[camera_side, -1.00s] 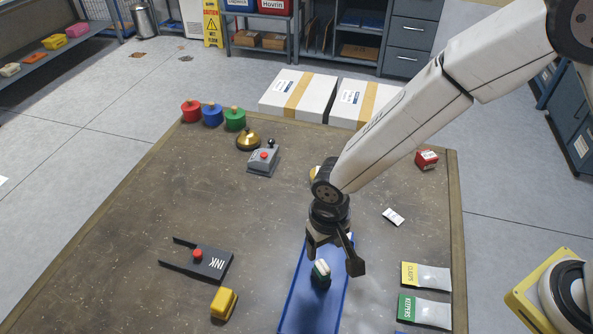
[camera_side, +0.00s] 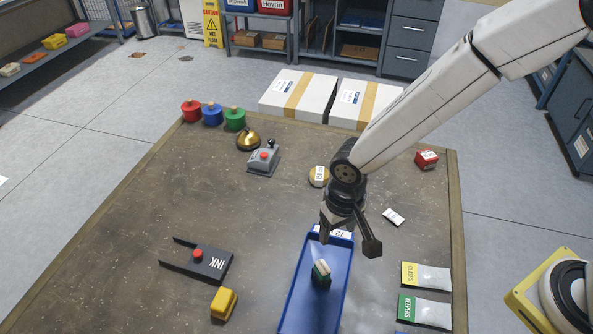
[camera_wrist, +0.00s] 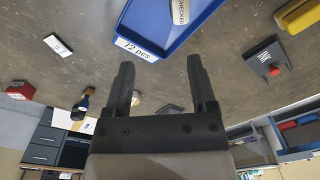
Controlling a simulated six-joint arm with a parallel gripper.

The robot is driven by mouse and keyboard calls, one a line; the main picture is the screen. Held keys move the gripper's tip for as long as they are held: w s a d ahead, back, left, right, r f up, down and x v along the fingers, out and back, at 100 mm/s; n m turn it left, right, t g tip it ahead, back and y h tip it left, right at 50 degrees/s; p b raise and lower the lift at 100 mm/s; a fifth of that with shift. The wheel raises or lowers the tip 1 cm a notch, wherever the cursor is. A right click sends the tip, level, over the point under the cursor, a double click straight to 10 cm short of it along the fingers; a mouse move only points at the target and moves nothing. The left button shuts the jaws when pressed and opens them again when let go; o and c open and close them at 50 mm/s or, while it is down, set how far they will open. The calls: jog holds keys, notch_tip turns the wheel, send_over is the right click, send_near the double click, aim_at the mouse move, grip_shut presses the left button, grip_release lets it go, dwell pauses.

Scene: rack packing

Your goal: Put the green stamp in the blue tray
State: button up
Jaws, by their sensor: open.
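The green stamp (camera_side: 321,275), dark with a green part and a pale top, stands in the blue tray (camera_side: 343,288), seemingly slightly tilted. The tray lies at the front of the table, with a "12 pcs" label on its far end. My gripper (camera_side: 350,246) is open and empty above the tray's far end, apart from the stamp. Its two fingers (camera_wrist: 160,78) have nothing between them in the wrist view.
A black INK holder (camera_side: 205,262) and a yellow block (camera_side: 224,303) lie left of the tray. Yellow and green packets (camera_side: 425,290) lie to its right. Red, blue and green round pots (camera_side: 213,115) stand at the far left. The table's middle left is clear.

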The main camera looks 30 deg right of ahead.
jog(key=s+d+r+t, duration=0.1)
jog(key=d+r, duration=0.3)
jog(key=d, duration=0.6)
jog(key=s+d+r+t, duration=0.1)
jog(key=s+d+r, duration=0.3)
jog(key=d, duration=0.7)
jog(key=shift+d, duration=0.25)
